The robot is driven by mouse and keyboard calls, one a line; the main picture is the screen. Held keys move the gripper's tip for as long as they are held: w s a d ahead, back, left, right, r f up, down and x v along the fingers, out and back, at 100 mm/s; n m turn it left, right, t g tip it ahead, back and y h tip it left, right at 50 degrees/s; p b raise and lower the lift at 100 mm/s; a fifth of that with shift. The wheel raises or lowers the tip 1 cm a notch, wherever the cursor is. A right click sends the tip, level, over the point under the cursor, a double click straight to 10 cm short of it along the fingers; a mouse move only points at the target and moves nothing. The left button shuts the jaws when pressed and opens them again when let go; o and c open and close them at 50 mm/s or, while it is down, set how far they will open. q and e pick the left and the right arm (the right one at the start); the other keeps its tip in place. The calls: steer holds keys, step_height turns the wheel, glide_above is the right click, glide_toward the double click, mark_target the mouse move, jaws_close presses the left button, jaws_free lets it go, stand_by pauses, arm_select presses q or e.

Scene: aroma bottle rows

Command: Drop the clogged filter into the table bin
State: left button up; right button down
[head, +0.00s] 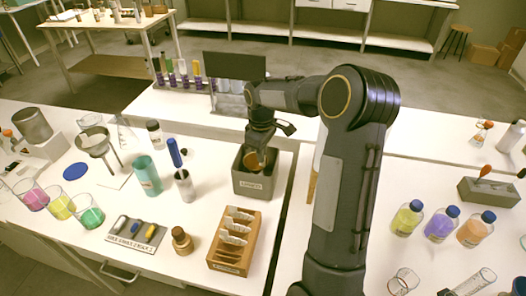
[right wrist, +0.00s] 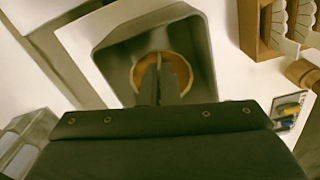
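The clogged filter (head: 256,161) is a round brown-orange cup with a paler rim. It sits at the mouth of the grey table bin (head: 254,186), inside its walls. My right gripper (head: 258,151) points down over the bin. In the right wrist view its fingers (right wrist: 159,80) are close together and overlap the filter (right wrist: 182,66), seemingly shut on it. The exact contact is hidden by the fingers. The bin's wall (right wrist: 122,52) surrounds the filter in that view. My left gripper is not in view.
A wooden rack (head: 234,240) with paper packets stands just in front of the bin. A grey cup (head: 184,186), a teal cup (head: 147,175) and a funnel stand (head: 95,145) are to the left. A dark panel (head: 234,66) stands behind.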

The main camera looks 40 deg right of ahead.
steer(key=shift+f, duration=0.15)
steer(key=c, duration=1.6)
jaws_free()
step_height(320, 180, up, 8)
steer(key=shift+f, duration=0.1)
steer(key=shift+s, duration=0.1)
